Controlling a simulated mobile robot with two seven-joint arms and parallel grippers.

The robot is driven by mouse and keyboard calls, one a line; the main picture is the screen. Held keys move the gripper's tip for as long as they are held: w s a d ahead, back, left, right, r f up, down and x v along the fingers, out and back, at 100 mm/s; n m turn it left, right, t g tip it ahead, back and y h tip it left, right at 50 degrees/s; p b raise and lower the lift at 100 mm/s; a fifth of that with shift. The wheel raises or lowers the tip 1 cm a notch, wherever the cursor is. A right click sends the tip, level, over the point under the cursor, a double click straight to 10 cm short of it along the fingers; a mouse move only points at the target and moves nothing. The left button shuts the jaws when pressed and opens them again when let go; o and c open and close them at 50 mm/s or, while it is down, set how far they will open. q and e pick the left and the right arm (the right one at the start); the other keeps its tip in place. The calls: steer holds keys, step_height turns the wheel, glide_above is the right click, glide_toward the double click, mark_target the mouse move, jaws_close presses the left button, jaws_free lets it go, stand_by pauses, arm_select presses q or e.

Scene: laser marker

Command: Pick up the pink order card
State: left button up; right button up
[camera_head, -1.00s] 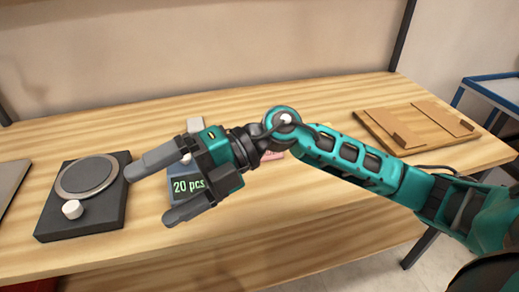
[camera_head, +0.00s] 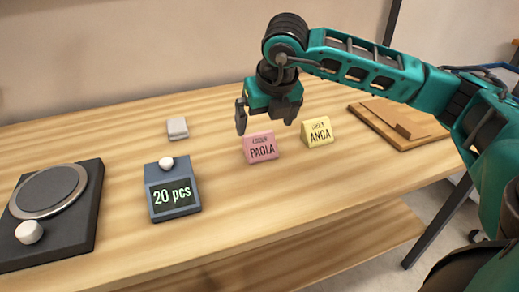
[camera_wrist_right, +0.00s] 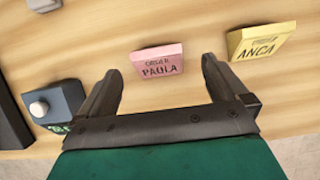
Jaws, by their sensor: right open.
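The pink order card (camera_head: 261,147), lettered PAOLA, stands like a small tent on the wooden table, left of a yellow card (camera_head: 317,131) lettered ANCA. My right gripper (camera_head: 265,122) points down, open and empty, above and slightly behind the pink card. In the right wrist view the pink card (camera_wrist_right: 158,64) lies ahead of and between the two spread fingers (camera_wrist_right: 157,80), apart from both. The yellow card (camera_wrist_right: 262,41) shows beyond the right finger there. My left gripper is not in view.
A counter box (camera_head: 172,190) reading "20 pcs" stands left of the pink card, with a small grey block (camera_head: 177,128) behind it. A dark device with a round plate (camera_head: 50,190) is at far left. A wooden board (camera_head: 405,125) lies at right. Table in front of the cards is clear.

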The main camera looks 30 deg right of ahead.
mark_target(260, 139)
steer(key=shift+x, duration=0.8)
steer(key=f, duration=0.3)
steer(key=f+b, duration=0.1)
steer(key=shift+w+a+f, duration=0.2)
steer(key=shift+w+f, duration=0.05)
steer(key=shift+w, duration=0.15)
steer(key=shift+w+f, duration=0.25)
steer(key=shift+f, duration=0.1)
steer(key=c, duration=0.9)
steer(key=shift+r, duration=0.15)
